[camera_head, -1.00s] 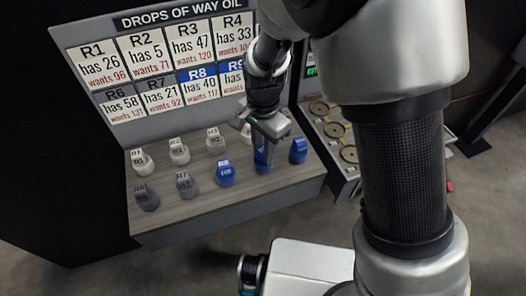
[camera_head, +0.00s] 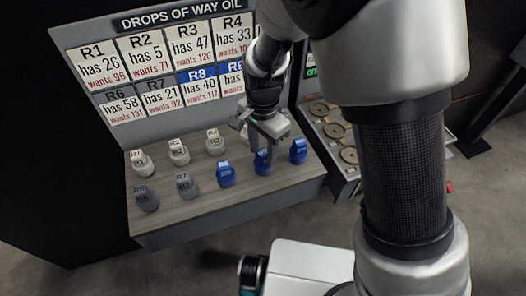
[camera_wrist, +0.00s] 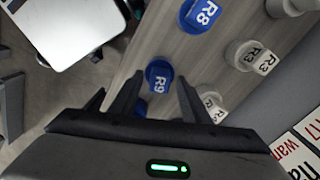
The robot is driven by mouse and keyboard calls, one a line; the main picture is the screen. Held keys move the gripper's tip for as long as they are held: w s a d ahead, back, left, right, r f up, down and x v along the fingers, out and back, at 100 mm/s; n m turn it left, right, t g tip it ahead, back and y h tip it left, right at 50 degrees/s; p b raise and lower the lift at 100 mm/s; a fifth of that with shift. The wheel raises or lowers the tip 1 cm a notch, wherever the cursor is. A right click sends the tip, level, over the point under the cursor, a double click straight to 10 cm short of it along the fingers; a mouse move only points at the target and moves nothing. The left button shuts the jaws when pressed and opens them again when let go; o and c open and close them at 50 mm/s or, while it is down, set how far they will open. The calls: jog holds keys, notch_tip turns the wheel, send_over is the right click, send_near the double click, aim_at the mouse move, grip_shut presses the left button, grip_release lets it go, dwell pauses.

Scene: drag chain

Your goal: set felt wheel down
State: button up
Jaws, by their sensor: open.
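I cannot make out a felt wheel in either view. My gripper (camera_head: 258,139) is open and empty above the sloped wood-look shelf (camera_head: 190,212). The blue piece labelled R9 (camera_head: 262,163) stands on the shelf just below the gripper. In the wrist view, R9 (camera_wrist: 158,76) shows between and beyond the open fingertips (camera_wrist: 160,90), apart from them. The blue R8 piece (camera_head: 225,174) stands to its left and another blue piece (camera_head: 298,151) to its right.
White labelled pieces (camera_head: 179,152) form the back row. Grey pieces (camera_head: 187,185) stand front left. A panel headed "DROPS OF WAY OIL" (camera_head: 180,17) rises behind. To the right, a unit (camera_head: 333,130) holds round brass-coloured discs.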

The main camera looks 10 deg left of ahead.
jog(key=d+r+n+t+y+p, duration=0.1)
jog(key=d+r, duration=0.2)
jog(key=r, duration=0.6)
jog(key=d+r+p, duration=0.1)
jog(key=d+r, duration=0.3)
jog(key=r, duration=0.5)
jog(key=s+d+r+n+t, duration=0.2)
jog(key=s+d+r+n, duration=0.1)
jog(key=s+d, duration=0.3)
jog(key=s+d+r+n+t+h, duration=0.1)
jog(key=s+d+r, duration=0.4)
jog(key=d, duration=0.5)
jog(key=shift+s+d+n+t, duration=0.15)
jog(key=shift+s+n+t, duration=0.35)
jog(key=shift+n+t, duration=0.45)
jog(key=shift+r, duration=0.15)
notch_tip(320, 180, up, 10)
jog(key=p, duration=0.9)
jog(key=shift+f, duration=0.25)
